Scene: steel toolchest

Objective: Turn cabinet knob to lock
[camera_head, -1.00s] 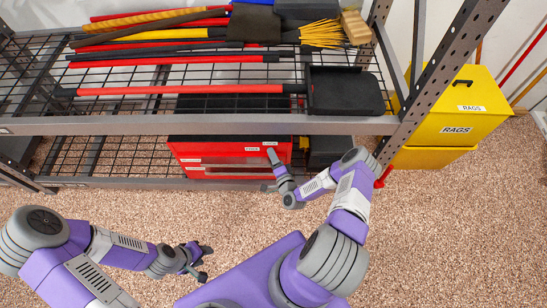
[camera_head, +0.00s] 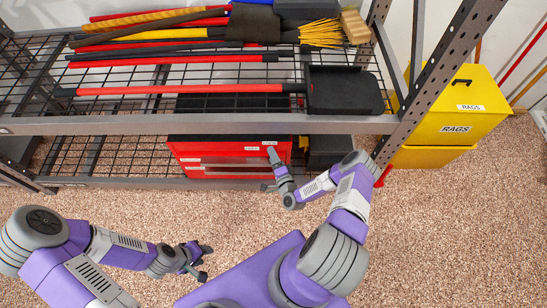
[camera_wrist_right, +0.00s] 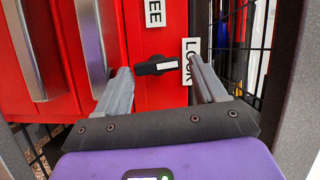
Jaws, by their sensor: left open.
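The red cabinet (camera_head: 225,150) stands on the lower shelf in the head view. Its black knob (camera_wrist_right: 155,67) shows in the right wrist view, lying crosswise, with the white mark on its right end toward the LOCK label (camera_wrist_right: 191,50). The FREE label (camera_wrist_right: 154,12) is above the knob, partly cut off. My right gripper (camera_wrist_right: 160,68) is open at the cabinet front, one finger on each side of the knob. Narrow gaps seem to remain; contact is hard to tell. My left gripper (camera_head: 201,261) is open and empty over the floor, away from the cabinet.
Metal drawer handles (camera_wrist_right: 90,40) are left of the knob. Black wire mesh and a shelf post are close on the right. A shelf beam (camera_head: 200,124) crosses above the cabinet. Yellow RAGS bins (camera_head: 455,115) stand at right. The speckled floor in front is clear.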

